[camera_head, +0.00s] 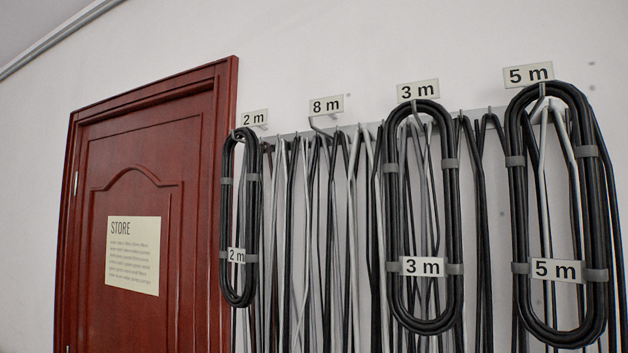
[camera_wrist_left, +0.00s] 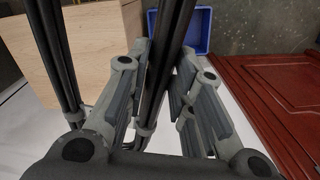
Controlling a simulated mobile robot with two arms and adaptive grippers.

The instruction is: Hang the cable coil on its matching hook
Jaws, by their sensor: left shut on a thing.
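My left gripper (camera_wrist_left: 166,75) is shut on one side of a black cable coil (camera_wrist_left: 170,30) in the left wrist view. Another run of the coil passes outside the fingers at the left. No length tag on it shows. In the head view, hooks stick out from the wall under tags reading 2 m (camera_head: 255,118), 8 m (camera_head: 326,104), 3 m (camera_head: 418,90) and 5 m (camera_head: 528,74). Tagged coils hang on the 2 m, 3 m and 5 m hooks. The 8 m hook (camera_head: 322,130) carries no tagged coil. My right gripper is in neither view.
Loose black and grey cables (camera_head: 301,230) hang in a row behind the coils. A red door (camera_head: 145,240) with a STORE notice (camera_head: 133,255) stands left of them. The left wrist view shows a wooden box (camera_wrist_left: 95,45) and a blue bin (camera_wrist_left: 197,30) below.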

